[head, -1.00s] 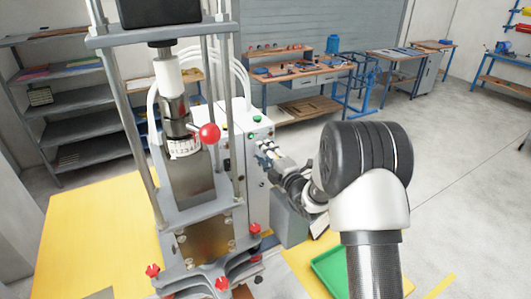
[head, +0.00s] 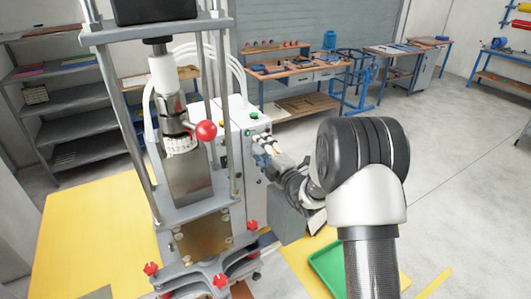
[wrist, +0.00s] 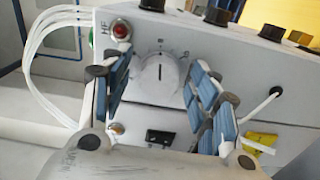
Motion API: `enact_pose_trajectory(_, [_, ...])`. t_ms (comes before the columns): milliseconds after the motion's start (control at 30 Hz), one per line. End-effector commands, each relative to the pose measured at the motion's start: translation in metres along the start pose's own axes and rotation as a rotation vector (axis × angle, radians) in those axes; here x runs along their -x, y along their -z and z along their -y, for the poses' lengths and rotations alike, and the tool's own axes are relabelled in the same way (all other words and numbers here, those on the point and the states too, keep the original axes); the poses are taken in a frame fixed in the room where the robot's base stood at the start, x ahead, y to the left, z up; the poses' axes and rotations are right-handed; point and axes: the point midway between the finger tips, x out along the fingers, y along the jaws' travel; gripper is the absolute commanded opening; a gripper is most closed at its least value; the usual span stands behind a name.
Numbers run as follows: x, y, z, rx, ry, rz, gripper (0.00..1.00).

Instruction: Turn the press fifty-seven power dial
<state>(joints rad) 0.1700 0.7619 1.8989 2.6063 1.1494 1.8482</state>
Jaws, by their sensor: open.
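The power dial (wrist: 159,80) is a round pale knob with a dark pointer line, on the front of a light control box (wrist: 240,60). In the wrist view its pointer line stands about upright, with small scale marks around it. My gripper (wrist: 160,72) is open, with one blue-padded finger on each side of the dial. I see gaps between the pads and the knob; I cannot tell how deep the fingers reach. In the head view my gripper (head: 264,158) is at the front of the control box (head: 226,122), and the dial is hidden there.
Below are a dark switch (wrist: 160,137) and a yellow label (wrist: 262,141). The press (head: 190,180) with a red ball handle (head: 206,131) stands left. A green tray (head: 328,268) lies below.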

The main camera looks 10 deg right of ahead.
Motion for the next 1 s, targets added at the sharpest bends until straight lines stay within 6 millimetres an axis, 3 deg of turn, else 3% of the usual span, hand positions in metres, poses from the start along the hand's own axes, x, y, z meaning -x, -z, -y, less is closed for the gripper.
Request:
enact_pose_trajectory(167, [0.019,-0.001,0.000,-0.001,0.001,0.003,0.55])
enact_pose_trajectory(600, [0.105,-0.001,0.000,0.000,0.000,0.002,0.55])
enact_pose_trajectory(767, [0.117,-0.001,0.000,0.000,-0.001,0.001,0.55])
enact_pose_trajectory(1000, [0.119,0.000,-0.001,0.001,-0.001,0.000,0.55])
